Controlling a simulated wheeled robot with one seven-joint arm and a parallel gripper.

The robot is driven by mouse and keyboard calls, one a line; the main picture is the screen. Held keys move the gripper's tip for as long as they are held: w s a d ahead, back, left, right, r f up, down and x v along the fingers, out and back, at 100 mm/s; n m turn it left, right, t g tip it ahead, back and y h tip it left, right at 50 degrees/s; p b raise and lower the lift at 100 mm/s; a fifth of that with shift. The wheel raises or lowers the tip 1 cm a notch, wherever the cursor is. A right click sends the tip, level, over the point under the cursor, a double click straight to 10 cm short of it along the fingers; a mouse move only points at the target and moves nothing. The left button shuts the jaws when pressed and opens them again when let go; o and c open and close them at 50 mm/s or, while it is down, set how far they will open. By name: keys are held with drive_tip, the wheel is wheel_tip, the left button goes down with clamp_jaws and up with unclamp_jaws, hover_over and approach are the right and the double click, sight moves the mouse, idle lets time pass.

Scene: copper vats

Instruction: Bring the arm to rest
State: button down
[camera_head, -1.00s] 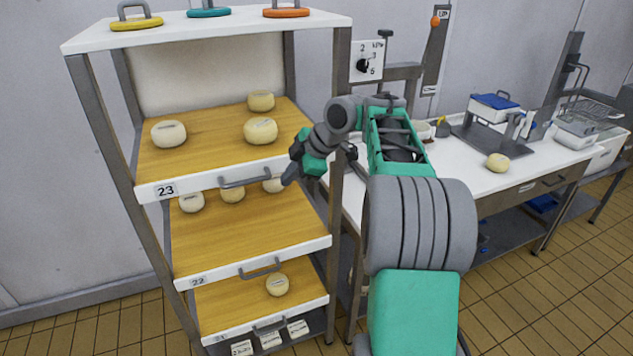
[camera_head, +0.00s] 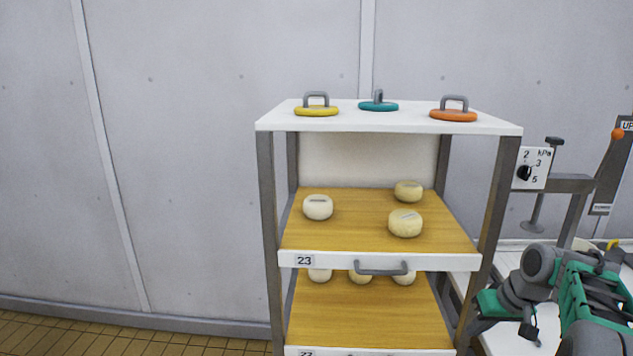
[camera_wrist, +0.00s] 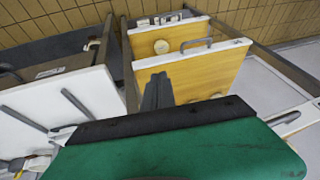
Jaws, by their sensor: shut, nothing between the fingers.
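My gripper (camera_head: 468,332) is at the lower right of the head view, in front of the rack's right post. Its grey fingers are together and hold nothing. My green and grey arm runs off the lower right edge. In the wrist view the shut fingers (camera_wrist: 157,92) point toward the rack's wooden shelves, with the green gripper body filling the bottom. I cannot tell the exact gap between the fingers and the rack.
The rack (camera_head: 380,262) holds several pale cheeses, including one on shelf 23 (camera_head: 405,223). Yellow (camera_head: 317,111), teal (camera_head: 378,106) and orange (camera_head: 453,115) handled discs lie on top. A white worktop (camera_wrist: 75,110) stands beside it. Open wall and floor lie left.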

drive_tip(key=s+a+f+m+g+h, duration=0.1)
drive_tip(key=s+a+f+m+g, duration=0.15)
drive_tip(key=s+a, duration=0.5)
drive_tip(key=s+a+f+m+g+h, duration=0.15)
drive_tip(key=s+a+f, duration=0.25)
drive_tip(key=s, duration=0.7)
drive_tip(key=w+a+r+n+t, duration=0.1)
drive_tip(key=a+r+n+t, duration=0.2)
drive_tip(key=a+r, duration=0.3)
drive_tip(key=a+n, duration=0.1)
drive_tip(key=a, duration=0.3)
drive_tip(key=shift+a+r+t, duration=0.2)
drive_tip(key=shift+a+t, duration=0.05)
drive_tip(key=shift+t, duration=0.15)
drive_tip(key=shift+y, duration=0.25)
